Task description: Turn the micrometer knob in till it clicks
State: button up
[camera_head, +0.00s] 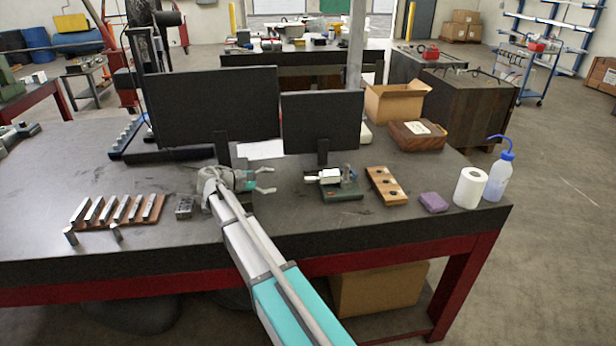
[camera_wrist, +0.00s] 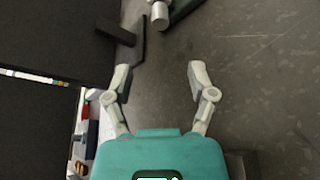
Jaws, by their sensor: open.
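The micrometer (camera_head: 322,177) is held on a green stand (camera_head: 340,192) on the dark bench, in front of the right monitor. Its pale knob end points left, toward my gripper. My gripper (camera_head: 268,180) is open and empty, a short way left of the micrometer, with a clear gap between them. In the wrist view, the two fingers of my gripper (camera_wrist: 160,78) are spread apart over bare bench. The pale knob (camera_wrist: 159,14) and part of the green stand show at the top edge there; the rest of the micrometer is cut off.
Two monitors (camera_head: 212,105) stand close behind my gripper; a monitor foot (camera_wrist: 128,45) lies near the left finger. A wooden block with holes (camera_head: 386,186), a purple cloth (camera_head: 433,202), a white roll (camera_head: 469,188) and a bottle (camera_head: 499,178) stand right. Metal blocks (camera_head: 118,209) lie left.

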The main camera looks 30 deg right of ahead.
aim_at(308, 180)
jog(key=shift+d+f, duration=0.1)
jog(key=shift+d, duration=0.05)
jog(key=b+x, duration=0.3)
jog(key=x, duration=1)
jog(key=shift+w+d+f+b, duration=0.1)
jog(key=shift+d+b, duration=0.15)
jog(key=shift+b, duration=0.1)
grip_shut()
